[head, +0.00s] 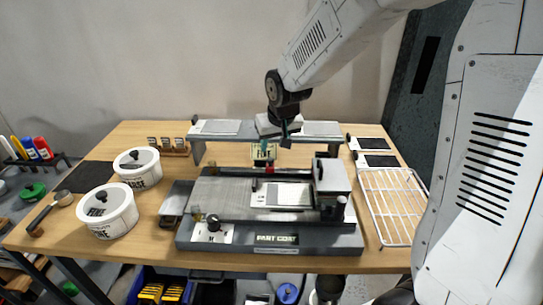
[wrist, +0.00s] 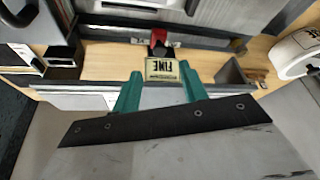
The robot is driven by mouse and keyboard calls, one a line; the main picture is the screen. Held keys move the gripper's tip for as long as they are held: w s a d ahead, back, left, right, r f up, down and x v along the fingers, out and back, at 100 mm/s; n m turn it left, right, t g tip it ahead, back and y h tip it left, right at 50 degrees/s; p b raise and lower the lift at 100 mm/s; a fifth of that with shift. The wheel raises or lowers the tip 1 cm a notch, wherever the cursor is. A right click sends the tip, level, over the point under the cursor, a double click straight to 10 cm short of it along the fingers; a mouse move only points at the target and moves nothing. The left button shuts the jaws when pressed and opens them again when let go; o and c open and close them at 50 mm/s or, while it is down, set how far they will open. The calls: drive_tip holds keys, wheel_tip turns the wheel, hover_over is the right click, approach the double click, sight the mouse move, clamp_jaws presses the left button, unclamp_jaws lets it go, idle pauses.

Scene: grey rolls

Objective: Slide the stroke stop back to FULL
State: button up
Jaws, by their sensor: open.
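A red and black sliding block, which looks like the stroke stop (wrist: 158,42), sits on the back rail of the grey coating machine (wrist: 105,33), over a pale label strip. It shows small in the head view (head: 269,169); I cannot read the marks on its strip. My gripper (head: 275,139) is above the rear of the machine, its teal fingers pointing down. In the wrist view my gripper (wrist: 160,74) is open, fingers on either side of a small FINE card (wrist: 161,69). The block lies beyond the fingertips, apart from them.
A grey raised shelf (head: 220,130) stands behind the machine. Two white tubs (head: 107,212) with dark-knobbed lids are at left, a wire rack (head: 390,205) at right. Small wooden blocks (head: 170,148) stand back left. Bare wood shows at the table's front left (head: 150,235).

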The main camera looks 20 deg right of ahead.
sight(270, 159)
drive_tip(key=x, duration=0.7)
drive_tip(key=shift+f, duration=0.1)
